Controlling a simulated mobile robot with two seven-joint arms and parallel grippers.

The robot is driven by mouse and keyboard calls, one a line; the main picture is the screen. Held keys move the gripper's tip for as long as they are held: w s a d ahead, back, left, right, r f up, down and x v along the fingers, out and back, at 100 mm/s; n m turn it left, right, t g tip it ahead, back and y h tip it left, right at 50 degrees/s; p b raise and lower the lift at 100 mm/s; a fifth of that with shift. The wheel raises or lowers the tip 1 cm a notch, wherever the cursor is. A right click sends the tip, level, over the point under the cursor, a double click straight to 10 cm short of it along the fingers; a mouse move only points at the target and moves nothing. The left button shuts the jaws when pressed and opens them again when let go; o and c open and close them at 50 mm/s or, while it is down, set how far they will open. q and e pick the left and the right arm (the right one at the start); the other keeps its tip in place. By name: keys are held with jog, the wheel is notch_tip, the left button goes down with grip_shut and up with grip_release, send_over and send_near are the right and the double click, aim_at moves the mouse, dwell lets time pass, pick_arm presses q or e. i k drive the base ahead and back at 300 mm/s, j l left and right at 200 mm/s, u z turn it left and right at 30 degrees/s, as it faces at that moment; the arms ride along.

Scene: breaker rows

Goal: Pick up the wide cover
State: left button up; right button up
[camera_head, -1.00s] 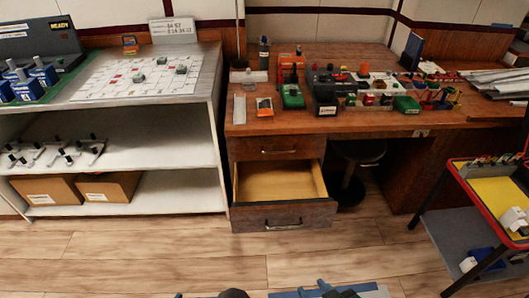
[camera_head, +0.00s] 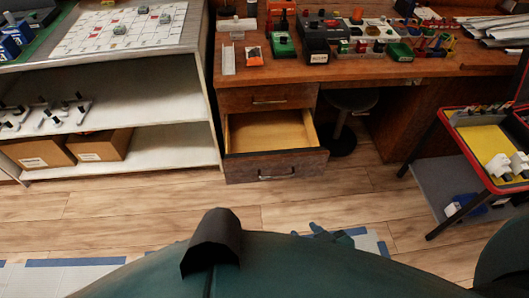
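I cannot tell for sure which object is the wide cover. A pale upright strip (camera_head: 228,60) lies at the left end of the wooden desk, and a wider pale piece (camera_head: 237,24) lies behind it. My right gripper (camera_head: 331,234) shows as a small blue-grey shape past the edge of my own body, low in the view and far from the desk. Its fingers are too small and partly hidden to read. My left gripper is not in view.
An open, empty drawer (camera_head: 268,132) juts from the wooden desk (camera_head: 340,77). A black stool (camera_head: 345,102) stands under it. A white shelf (camera_head: 150,147) is at left, a red-rimmed cart (camera_head: 478,172) at right. The wood floor between is clear.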

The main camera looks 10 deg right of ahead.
aim_at(228, 64)
jog(key=i+j+z, duration=0.1)
jog(key=z, duration=0.3)
jog(key=j+z, duration=0.1)
jog(key=z, duration=0.3)
jog(key=i+j+z, duration=0.1)
jog(key=z, duration=0.3)
jog(key=j+z, duration=0.2)
jog(key=z, duration=0.2)
jog(key=j+z, duration=0.25)
jog(key=j, duration=0.3)
jog(key=i+j+z, duration=0.1)
jog(key=j+z, duration=0.15)
jog(key=j, duration=0.3)
